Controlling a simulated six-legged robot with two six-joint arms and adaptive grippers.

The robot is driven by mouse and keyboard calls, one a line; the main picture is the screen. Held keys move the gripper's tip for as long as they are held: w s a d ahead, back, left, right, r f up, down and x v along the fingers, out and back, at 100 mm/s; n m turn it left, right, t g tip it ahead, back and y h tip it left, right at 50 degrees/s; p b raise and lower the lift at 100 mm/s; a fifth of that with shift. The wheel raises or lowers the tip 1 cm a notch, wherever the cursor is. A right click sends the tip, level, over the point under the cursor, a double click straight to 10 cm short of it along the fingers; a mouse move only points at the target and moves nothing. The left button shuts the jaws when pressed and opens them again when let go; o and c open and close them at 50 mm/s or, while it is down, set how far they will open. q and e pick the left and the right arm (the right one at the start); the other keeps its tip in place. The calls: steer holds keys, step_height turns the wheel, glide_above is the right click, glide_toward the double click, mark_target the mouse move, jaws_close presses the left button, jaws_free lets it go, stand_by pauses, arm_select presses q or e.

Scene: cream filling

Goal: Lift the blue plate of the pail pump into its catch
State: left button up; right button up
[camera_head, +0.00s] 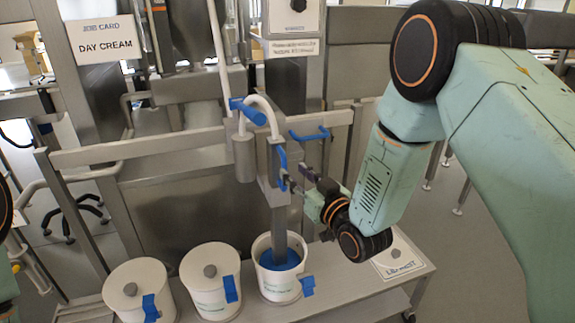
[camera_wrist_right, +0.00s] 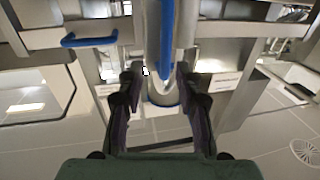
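The pail pump has a grey upright column (camera_head: 279,225) that reaches down into an open white pail (camera_head: 278,289). The blue plate (camera_head: 294,262) is inside the pail, below its rim, around the column's foot. A blue handle (camera_head: 282,158) sits on the pump head's right side. My right gripper (camera_head: 291,183) is beside the pump head, close to this handle. In the right wrist view the fingers (camera_wrist_right: 160,85) are spread, with a blue bar (camera_wrist_right: 166,40) ahead between them; contact cannot be told. The catch cannot be made out. My left gripper is not in view.
Two lidded white pails (camera_head: 138,293) (camera_head: 211,282) stand left of the open pail on a metal bench (camera_head: 345,283). A blue rail handle (camera_head: 309,134) is behind. A "DAY CREAM" job card (camera_head: 104,40) hangs upper left.

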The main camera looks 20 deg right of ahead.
mark_target(286, 168)
steer(key=x, duration=0.2)
steer(key=a+x, duration=0.1)
steer(key=x, duration=0.1)
steer(key=shift+w, duration=0.15)
steer(key=shift+w+d, duration=0.1)
steer(key=shift+d, duration=0.1)
steer(key=shift+a, duration=0.2)
steer(key=shift+w, duration=0.1)
steer(key=shift+c, duration=1.2)
steer(key=shift+d, duration=0.15)
steer(key=shift+c, duration=1.4)
jaws_close()
